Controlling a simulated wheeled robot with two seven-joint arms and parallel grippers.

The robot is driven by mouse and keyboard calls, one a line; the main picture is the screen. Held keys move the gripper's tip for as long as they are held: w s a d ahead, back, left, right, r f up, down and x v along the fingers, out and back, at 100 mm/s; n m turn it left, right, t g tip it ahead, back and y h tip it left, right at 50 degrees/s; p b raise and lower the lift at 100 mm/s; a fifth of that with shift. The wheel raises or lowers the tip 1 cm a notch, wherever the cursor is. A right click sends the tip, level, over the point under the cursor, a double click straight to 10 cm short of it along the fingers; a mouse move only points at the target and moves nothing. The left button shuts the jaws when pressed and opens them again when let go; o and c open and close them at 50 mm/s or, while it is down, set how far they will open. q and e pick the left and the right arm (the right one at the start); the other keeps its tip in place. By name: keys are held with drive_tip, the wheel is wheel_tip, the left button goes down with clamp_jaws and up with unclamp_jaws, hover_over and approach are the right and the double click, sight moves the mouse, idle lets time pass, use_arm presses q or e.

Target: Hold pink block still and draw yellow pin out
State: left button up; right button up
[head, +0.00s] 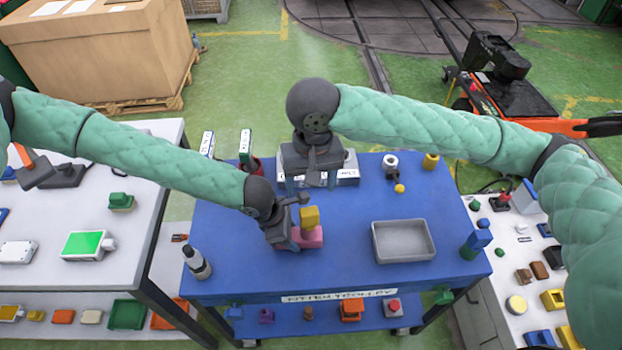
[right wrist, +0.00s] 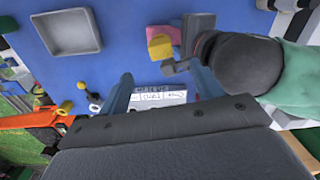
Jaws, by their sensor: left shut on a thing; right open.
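The pink block (head: 312,240) stands on the blue table, with the yellow pin (head: 309,216) standing up out of its top. My left gripper (head: 292,232) is shut on the pink block from its left side. In the right wrist view the pink block (right wrist: 172,33) and the yellow pin (right wrist: 160,47) show near the top, beside my left gripper. My right gripper (head: 311,178) is open and empty, above the table behind the block. Its two fingers (right wrist: 160,85) are spread apart, with the pin away from them.
A grey tray (head: 404,241) sits to the right on the blue table (head: 350,275). A labelled box (head: 347,172) is under my right gripper.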

sight(310, 213)
wheel_tip(310, 213, down, 11)
drive_tip(key=shift+a+f, duration=0.1)
drive_tip(key=shift+f, duration=0.05)
idle(0.4)
clamp_jaws()
idle(0.5)
drive_tip(key=shift+r, duration=0.8)
idle(0.3)
drive_tip(key=shift+w+a+r, duration=0.1)
drive_tip(key=shift+r, duration=2.25)
drive_tip(key=shift+r, duration=0.1)
